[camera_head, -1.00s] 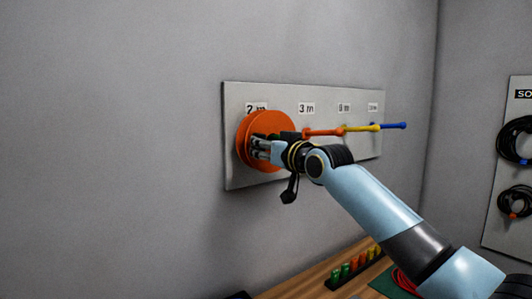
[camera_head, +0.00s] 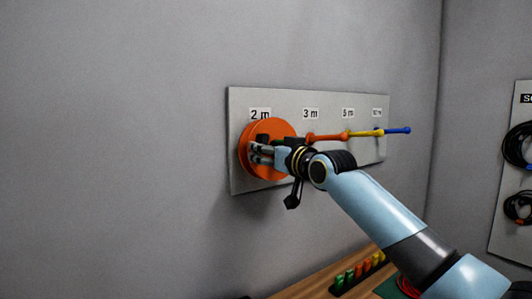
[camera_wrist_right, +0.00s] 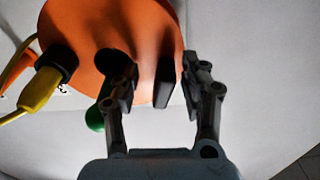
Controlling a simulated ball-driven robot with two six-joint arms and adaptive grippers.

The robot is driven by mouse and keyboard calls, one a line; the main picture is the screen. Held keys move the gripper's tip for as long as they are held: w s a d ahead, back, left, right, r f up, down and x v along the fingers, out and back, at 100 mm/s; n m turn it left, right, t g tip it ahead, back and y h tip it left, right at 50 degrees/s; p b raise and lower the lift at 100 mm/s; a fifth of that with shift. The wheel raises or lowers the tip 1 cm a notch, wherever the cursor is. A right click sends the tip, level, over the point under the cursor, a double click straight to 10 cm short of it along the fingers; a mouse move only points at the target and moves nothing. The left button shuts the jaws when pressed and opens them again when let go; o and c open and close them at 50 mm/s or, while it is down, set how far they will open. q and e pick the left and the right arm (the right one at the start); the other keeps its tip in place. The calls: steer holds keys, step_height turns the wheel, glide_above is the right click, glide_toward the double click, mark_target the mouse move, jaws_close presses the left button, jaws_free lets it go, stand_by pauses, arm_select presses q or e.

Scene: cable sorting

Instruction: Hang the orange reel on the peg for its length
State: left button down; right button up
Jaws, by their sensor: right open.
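The orange reel (camera_head: 258,132) is at the left end of the grey peg board (camera_head: 240,180), just below the 2 m label. A green peg end (camera_wrist_right: 95,118) stands out in front of the reel's dark hole (camera_wrist_right: 112,62) in the wrist view, so the reel appears to be around that peg. My right gripper (camera_head: 258,153) is at the reel's front. In the wrist view its fingers (camera_wrist_right: 161,84) are apart, with a dark tab (camera_wrist_right: 165,82) of the reel (camera_wrist_right: 85,25) between them and a gap visible. My left gripper is not in view.
A yellow plug with a black end (camera_wrist_right: 48,82) hangs beside the reel. A rack of coloured pieces (camera_head: 358,275) stands on the wooden table (camera_head: 310,285) below.

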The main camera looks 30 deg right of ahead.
steer(key=shift+f, duration=0.1)
steer(key=shift+s, duration=0.2)
steer(key=s, duration=1.1)
steer(key=shift+s+d, duration=0.3)
